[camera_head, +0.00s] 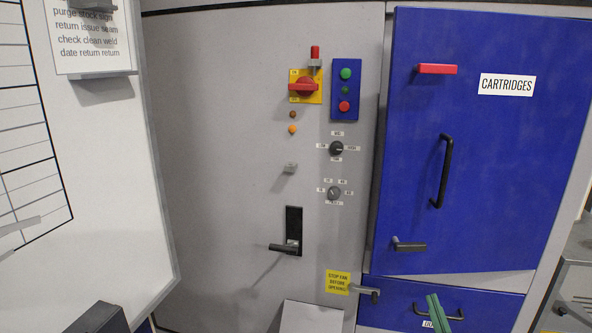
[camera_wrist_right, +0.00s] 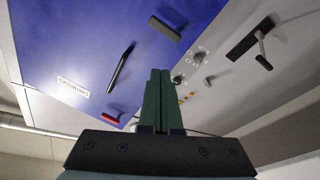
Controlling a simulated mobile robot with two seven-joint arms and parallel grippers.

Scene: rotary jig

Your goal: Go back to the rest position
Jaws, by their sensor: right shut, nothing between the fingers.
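My right gripper (camera_head: 433,297) shows at the bottom right of the head view, its green fingers together and empty. It stands in front of the lower blue drawer (camera_head: 398,292) and its dark handle. In the right wrist view the two green fingers (camera_wrist_right: 160,73) are side by side with nothing between them. Behind them is the blue cabinet door (camera_wrist_right: 75,40) marked CARTRIDGES, seen turned over. Whether the fingers touch anything cannot be told; no contact shows. My left gripper is not in view.
The blue door (camera_head: 500,170) has a long black handle (camera_head: 442,170). The grey panel (camera_head: 220,130) carries a red rotary switch (camera_head: 304,87), knobs and a black lever handle (camera_head: 292,235). A grey latch (camera_head: 366,291) sticks out near the drawer. A white board stands at left.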

